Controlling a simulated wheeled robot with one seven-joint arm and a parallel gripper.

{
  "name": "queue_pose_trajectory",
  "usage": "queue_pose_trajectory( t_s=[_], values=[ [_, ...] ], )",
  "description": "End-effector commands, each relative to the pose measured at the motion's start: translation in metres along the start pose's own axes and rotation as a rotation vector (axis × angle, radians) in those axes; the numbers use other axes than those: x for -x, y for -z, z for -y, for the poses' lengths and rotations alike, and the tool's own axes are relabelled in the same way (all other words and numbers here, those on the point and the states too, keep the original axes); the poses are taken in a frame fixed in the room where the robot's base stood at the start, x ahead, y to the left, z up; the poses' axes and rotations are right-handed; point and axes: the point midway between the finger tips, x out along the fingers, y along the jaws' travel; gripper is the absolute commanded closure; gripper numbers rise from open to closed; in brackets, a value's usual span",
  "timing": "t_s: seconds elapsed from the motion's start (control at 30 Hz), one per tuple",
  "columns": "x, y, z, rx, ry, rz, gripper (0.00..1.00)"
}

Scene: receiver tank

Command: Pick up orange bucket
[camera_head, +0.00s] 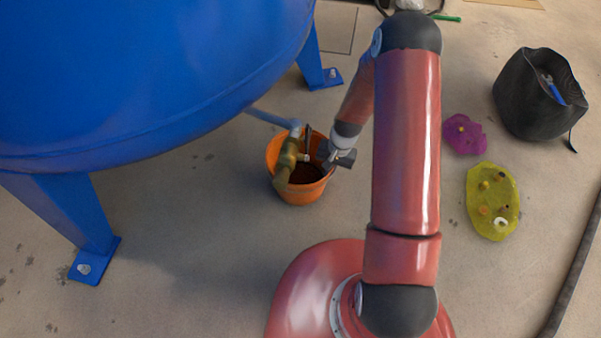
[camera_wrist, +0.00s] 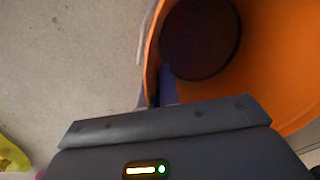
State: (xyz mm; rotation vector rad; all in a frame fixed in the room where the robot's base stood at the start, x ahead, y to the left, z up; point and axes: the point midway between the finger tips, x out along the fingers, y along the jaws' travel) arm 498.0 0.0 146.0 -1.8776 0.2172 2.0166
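The orange bucket (camera_head: 302,193) stands upright on the floor beneath the drain valve (camera_head: 289,160) of the blue tank (camera_head: 140,80). Its inside looks dark at the bottom. My gripper (camera_head: 322,152) is at the bucket's right rim, reaching down from the arm. In the wrist view the bucket (camera_wrist: 285,55) fills the right side, with a dark round area inside. The rim runs down to my gripper (camera_wrist: 156,98), with a narrow bluish part just inside the wall and another just outside. Most of the fingers are hidden by the gripper body, so their grip on the rim is unclear.
The valve and its pipe hang over the bucket's opening, close to my gripper. A blue tank leg (camera_head: 75,215) stands at left and another (camera_head: 314,60) behind. Magenta (camera_head: 463,134) and yellow (camera_head: 493,200) cloths and a black bag (camera_head: 540,98) lie right.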

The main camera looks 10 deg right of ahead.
Motion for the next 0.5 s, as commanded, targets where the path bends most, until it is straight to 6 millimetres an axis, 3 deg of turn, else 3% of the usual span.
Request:
queue_pose_trajectory(
  t_s=[0.5],
  values=[
    [0.0047, 0.0007, 0.0013, 0.001, 0.001, -0.003, 1.0]
  ],
)
